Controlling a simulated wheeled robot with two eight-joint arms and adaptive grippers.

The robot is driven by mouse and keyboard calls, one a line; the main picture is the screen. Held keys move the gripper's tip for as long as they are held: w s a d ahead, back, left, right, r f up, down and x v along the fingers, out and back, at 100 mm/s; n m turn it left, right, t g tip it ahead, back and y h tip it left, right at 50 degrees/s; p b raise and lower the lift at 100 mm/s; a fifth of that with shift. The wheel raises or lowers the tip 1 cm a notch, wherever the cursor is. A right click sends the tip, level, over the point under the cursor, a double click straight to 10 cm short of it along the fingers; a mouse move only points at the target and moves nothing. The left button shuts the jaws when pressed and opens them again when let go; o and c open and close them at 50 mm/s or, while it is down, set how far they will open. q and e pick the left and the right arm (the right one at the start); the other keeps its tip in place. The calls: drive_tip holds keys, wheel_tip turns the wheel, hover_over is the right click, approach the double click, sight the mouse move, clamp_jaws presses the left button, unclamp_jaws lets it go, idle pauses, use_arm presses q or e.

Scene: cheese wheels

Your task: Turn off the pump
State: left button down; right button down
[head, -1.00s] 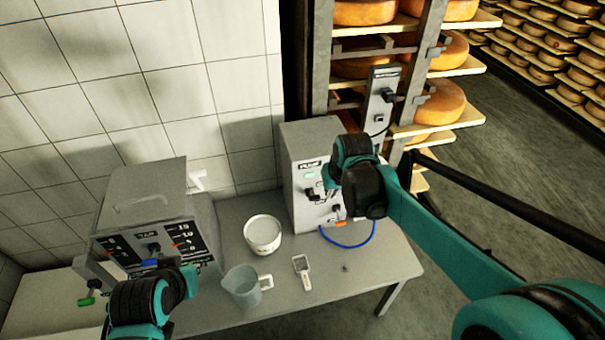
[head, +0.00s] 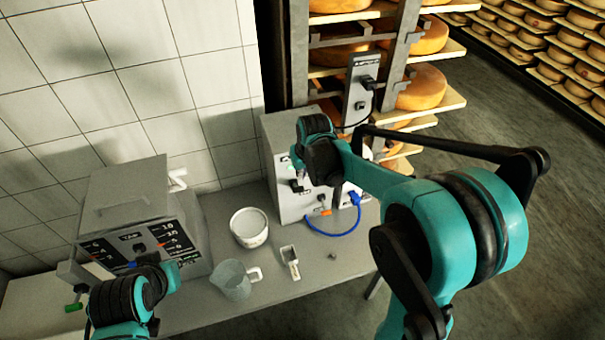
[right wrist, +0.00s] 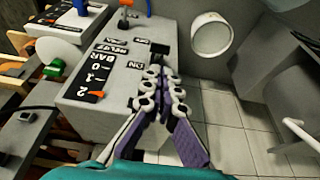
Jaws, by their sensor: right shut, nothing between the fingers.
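The pump is a grey box (head: 280,148) at the back right of the table, with an orange part and a blue hose (head: 318,233) at its lower front. My right wrist covers part of its front in the head view. In the right wrist view, the box face (right wrist: 114,92) carries black labels, one reading ON, and a black switch (right wrist: 158,49). My right gripper (right wrist: 158,75) is shut and empty, its fingertips just beside that switch; I cannot tell whether they touch. My left arm is at the lower left; its fingers are not clearly visible.
A second grey machine (head: 125,200) stands on the left. A white tub (head: 249,238), a grey jug (head: 230,281) and a small white scoop-like item (head: 289,266) are on the table (head: 325,262). Cheese shelves (head: 425,120) rise behind. The table's front right is mostly clear.

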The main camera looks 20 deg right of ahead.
sight(299, 191)
drive_tip(key=b+x, duration=0.1)
drive_tip(key=x, duration=0.9)
drive_tip(key=shift+f+b, duration=0.15)
drive_tip(key=shift+b, duration=0.2)
drive_tip(key=shift+s+f+t+b, duration=0.25)
drive_tip(key=shift+t+b, duration=0.15)
drive_tip(key=shift+b, duration=0.15)
drive_tip(key=shift+s+f+b, duration=0.1)
drive_tip(key=shift+f+b, duration=0.05)
drive_tip(key=shift+b, duration=0.2)
wheel_tip(299, 191, down, 9)
drive_tip(key=s+t+b, duration=0.1)
drive_tip(key=t+b, duration=0.4)
drive_tip(key=b, duration=0.8)
drive_tip(key=shift+s+b, duration=0.35)
drive_tip(key=shift+s, duration=0.05)
idle(0.9)
